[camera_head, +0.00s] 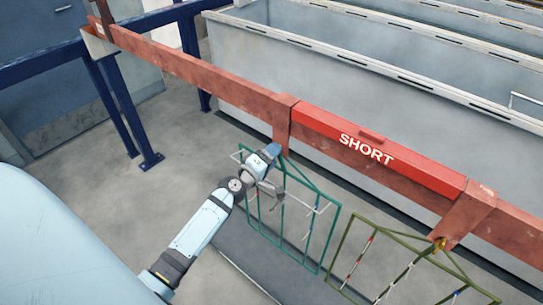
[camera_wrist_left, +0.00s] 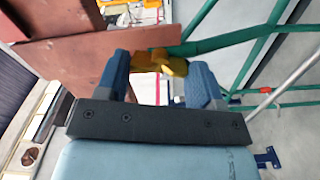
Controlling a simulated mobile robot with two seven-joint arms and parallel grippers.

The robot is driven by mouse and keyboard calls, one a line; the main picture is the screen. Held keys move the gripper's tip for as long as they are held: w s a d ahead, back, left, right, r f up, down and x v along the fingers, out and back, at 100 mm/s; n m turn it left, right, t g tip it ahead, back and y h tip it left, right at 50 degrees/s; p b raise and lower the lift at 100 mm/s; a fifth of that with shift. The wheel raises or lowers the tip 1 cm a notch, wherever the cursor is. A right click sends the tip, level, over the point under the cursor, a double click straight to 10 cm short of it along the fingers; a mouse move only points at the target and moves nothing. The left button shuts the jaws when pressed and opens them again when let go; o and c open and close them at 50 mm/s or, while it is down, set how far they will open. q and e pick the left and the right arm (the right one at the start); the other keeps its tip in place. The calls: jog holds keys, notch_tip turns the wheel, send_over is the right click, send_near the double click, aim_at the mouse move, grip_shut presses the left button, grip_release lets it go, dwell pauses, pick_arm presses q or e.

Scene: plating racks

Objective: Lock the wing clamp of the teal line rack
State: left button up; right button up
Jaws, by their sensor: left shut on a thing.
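The teal line rack (camera_head: 328,240) hangs from the rust-red beam, just left of the red SHORT bar. Its teal frame also shows in the left wrist view (camera_wrist_left: 228,39). The yellow wing clamp (camera_wrist_left: 172,64) sits at the top of the teal frame, beside a rust-red plate. My left gripper (camera_head: 272,153) is at the top of the teal rack by the beam, and its two blue fingers (camera_wrist_left: 160,75) are shut on the wing clamp. The gripper hides the clamp in the head view. My right gripper is not in view.
An olive rack (camera_head: 336,250) hangs to the right, with its own yellow clamp (camera_head: 439,243) at the beam. The rust-red beam (camera_head: 200,75) runs across, carrying the red SHORT bar (camera_head: 400,163). Grey tanks (camera_head: 270,60) stand behind. A blue support frame (camera_head: 122,108) stands at left.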

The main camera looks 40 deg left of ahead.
pick_arm(q)
jog(key=shift+n, duration=1.5)
jog(key=o, duration=0.9)
jog(key=s+b, duration=0.1)
jog(key=s, duration=0.3)
jog(key=s+b, duration=0.1)
jog(key=s, duration=0.4)
jog(key=s+a+b, duration=0.1)
jog(key=s, duration=0.3)
jog(key=shift+s+a+r, duration=0.1)
jog(key=shift+s, duration=0.3)
